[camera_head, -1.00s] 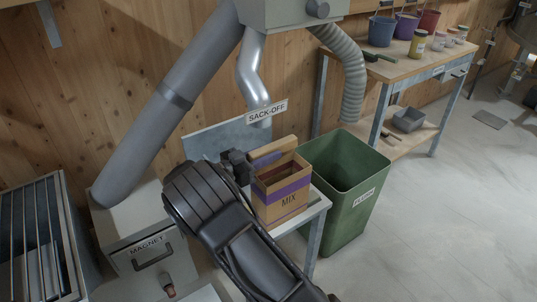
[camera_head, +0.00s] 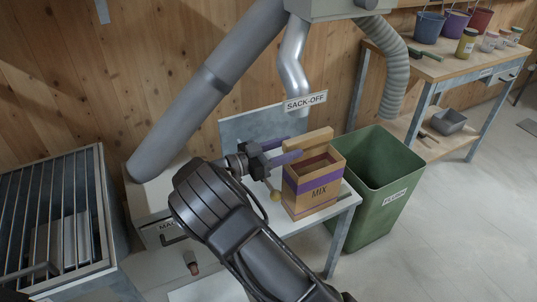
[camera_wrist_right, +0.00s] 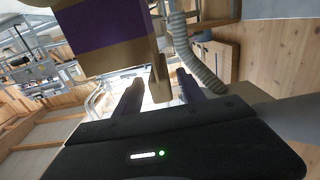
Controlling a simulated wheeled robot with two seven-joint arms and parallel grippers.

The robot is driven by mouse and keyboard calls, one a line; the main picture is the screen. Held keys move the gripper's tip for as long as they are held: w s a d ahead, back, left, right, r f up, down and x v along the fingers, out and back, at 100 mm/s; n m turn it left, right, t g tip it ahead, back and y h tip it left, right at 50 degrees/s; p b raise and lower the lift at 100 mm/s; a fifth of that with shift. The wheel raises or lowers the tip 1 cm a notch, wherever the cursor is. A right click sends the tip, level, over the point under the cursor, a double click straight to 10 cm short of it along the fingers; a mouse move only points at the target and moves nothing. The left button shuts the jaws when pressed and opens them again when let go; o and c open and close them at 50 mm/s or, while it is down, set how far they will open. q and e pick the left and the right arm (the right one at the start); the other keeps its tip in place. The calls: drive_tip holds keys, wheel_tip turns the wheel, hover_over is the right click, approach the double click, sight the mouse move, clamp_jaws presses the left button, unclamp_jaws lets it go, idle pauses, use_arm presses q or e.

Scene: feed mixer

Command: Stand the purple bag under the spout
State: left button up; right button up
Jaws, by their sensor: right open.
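The bag (camera_head: 311,192) is tan with a purple band and the word MIX. It stands upright and open-topped on the light stand, with its tall back flap raised. The spout (camera_head: 293,62), a shiny bent pipe with a SACK-OFF sign at its lower end, hangs above the bag's back side. My right gripper (camera_head: 294,150) is open at the bag's upper left, fingers pointing at the back flap. In the right wrist view the bag (camera_wrist_right: 100,35) is at upper left, and the flap's edge shows between the spread fingers (camera_wrist_right: 160,93). I cannot tell whether they touch it. My left gripper is out of view.
A green bin (camera_head: 380,190) stands close to the bag's right. A ribbed hose (camera_head: 394,80) hangs above it. A grated box (camera_head: 50,225) is at far left. A workbench (camera_head: 435,65) with buckets stands behind right.

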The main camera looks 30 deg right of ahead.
drive_tip(key=a, duration=0.6)
drive_tip(key=shift+w+a, duration=0.1)
drive_tip(key=shift+a, duration=0.3)
idle(0.3)
